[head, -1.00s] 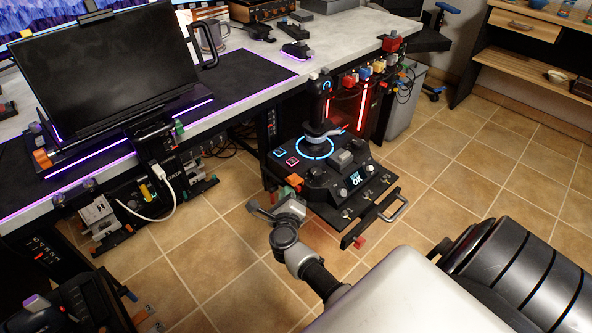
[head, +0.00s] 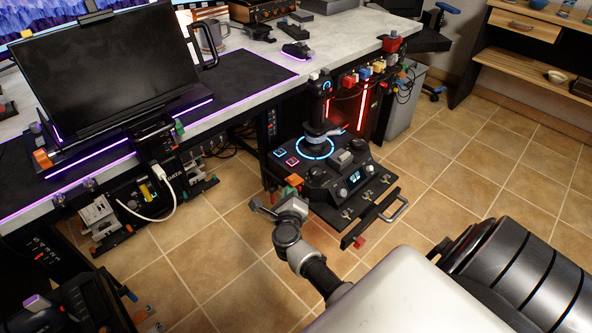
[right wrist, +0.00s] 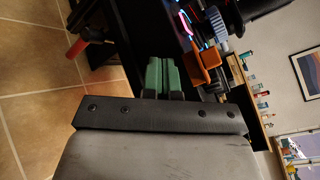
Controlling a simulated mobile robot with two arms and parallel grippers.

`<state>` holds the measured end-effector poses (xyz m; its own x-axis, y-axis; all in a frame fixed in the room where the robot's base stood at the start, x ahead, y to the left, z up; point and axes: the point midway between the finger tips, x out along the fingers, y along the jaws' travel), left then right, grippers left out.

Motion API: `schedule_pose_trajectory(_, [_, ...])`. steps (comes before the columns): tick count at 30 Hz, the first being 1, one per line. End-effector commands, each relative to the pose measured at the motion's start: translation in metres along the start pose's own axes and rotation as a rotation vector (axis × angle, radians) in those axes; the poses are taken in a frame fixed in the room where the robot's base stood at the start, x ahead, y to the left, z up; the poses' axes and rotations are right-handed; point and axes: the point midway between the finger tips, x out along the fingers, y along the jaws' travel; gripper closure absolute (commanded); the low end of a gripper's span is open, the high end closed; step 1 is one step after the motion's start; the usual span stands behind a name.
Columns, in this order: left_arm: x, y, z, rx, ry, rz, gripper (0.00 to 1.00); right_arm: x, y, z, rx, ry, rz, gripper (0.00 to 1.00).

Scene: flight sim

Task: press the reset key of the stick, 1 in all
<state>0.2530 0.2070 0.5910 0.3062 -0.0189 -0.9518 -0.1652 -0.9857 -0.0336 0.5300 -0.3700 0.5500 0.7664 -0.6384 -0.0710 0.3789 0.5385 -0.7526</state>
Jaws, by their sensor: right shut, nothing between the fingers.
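The stick (head: 319,110) stands upright on a black base unit (head: 322,187), inside a glowing blue ring. The base has a blue-lit square key (head: 280,152), a pink-lit square key (head: 292,161), a grey block and a small lit display (head: 354,177). An orange piece (head: 293,180) sits at its near left corner. No label tells which is the reset key. My right gripper (head: 262,207) is at the near left of the base, apart from the keys. In the right wrist view its green fingertips (right wrist: 162,75) are together and empty, beside the orange piece (right wrist: 206,60). My left gripper is out of view.
A drawer-like front with a handle (head: 398,208) juts out below the base. The desk (head: 258,90) holds a dark monitor (head: 107,75) at the left. A white cable and panel devices hang under the desk edge. Tiled floor is clear at the right.

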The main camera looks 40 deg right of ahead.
Motion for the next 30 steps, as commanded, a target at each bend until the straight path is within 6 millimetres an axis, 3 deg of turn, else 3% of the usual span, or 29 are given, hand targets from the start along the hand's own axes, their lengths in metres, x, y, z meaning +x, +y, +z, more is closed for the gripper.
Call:
schedule_pose_trajectory(23, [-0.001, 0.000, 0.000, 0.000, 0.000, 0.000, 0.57, -0.014, 0.010, 0.010, 0.000, 0.000, 0.000, 1.00])
schedule_pose_trajectory(30, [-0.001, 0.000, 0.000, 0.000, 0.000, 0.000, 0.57, -0.030, 0.022, 0.021, 0.000, 0.000, 0.002, 1.00])
